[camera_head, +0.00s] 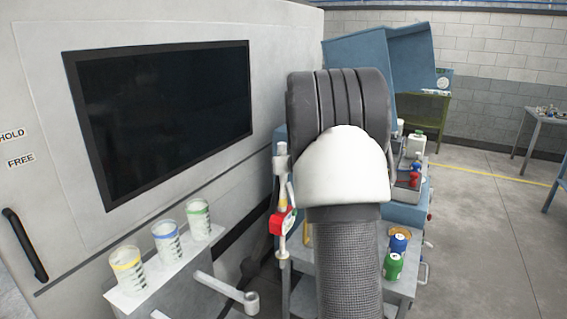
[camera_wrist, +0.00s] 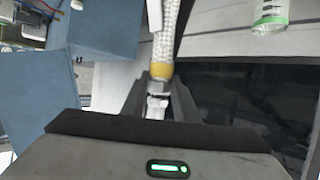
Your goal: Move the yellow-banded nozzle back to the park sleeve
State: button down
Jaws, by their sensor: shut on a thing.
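In the wrist view, the dark fingers of my gripper (camera_wrist: 158,92) are shut around the yellow-banded nozzle (camera_wrist: 160,72). Its yellow band shows just beyond the fingers, with a white braided hose (camera_wrist: 165,35) running up from it and a metal part between the fingers. In the head view, my arm hides most of the gripper. I cannot make out the park sleeve.
Yellow-, blue- and green-banded beakers (camera_head: 127,268) stand on a ledge (camera_head: 160,280) at the left, below a dark window (camera_head: 160,120). A grey pipe handle (camera_head: 226,291) sticks out nearby. Bottles (camera_head: 392,266) stand on a bench behind my arm. Floor (camera_head: 480,240) at the right is clear.

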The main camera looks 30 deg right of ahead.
jog(key=s+a+b, duration=0.2)
jog(key=a+b, duration=0.5)
jog(key=s+a+b, duration=0.3)
jog(key=a+b, duration=0.5)
jog(key=shift+a+f, duration=0.3)
jog(key=shift+f, duration=0.05)
dwell(0.8)
jog(key=shift+f, duration=0.3)
jog(key=shift+f+b, duration=0.9)
jog(key=shift+b, duration=0.3)
jog(key=shift+f, duration=0.15)
jog(key=shift+f+b, duration=1)
jog(key=shift+b, duration=0.1)
